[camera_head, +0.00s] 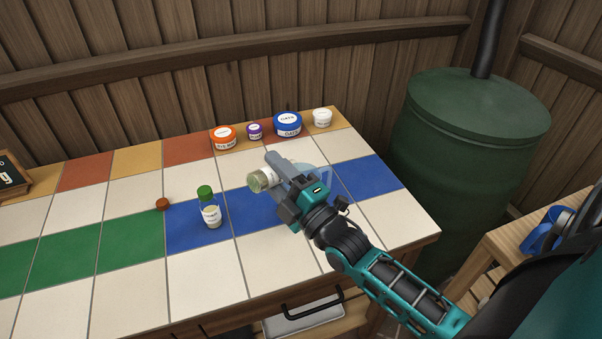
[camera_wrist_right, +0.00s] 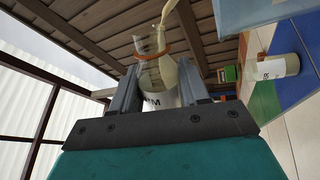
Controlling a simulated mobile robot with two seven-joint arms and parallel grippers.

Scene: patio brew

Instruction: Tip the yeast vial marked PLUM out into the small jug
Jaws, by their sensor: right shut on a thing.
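My right gripper (camera_head: 287,189) is shut on a glass vial (camera_head: 262,181), tilted well over, its base to the left. In the right wrist view the vial (camera_wrist_right: 154,75) sits between the fingers. Its label is partly covered; the last letters look like "UM". Cream-coloured contents lie along one side, and a cream strip runs from the mouth end to the frame's top edge. A translucent pale-blue jug (camera_head: 320,177) stands just beyond the gripper, partly hidden by it. The vial's mouth is hidden in the head view. My left gripper is out of view.
A second, green-capped vial (camera_head: 211,214) stands upright to the left. A small brown stopper-like piece (camera_head: 162,204) lies near it. Orange (camera_head: 223,138), purple (camera_head: 255,131), blue (camera_head: 288,124) and white (camera_head: 322,118) tubs line the back. The tiled left side is mostly clear.

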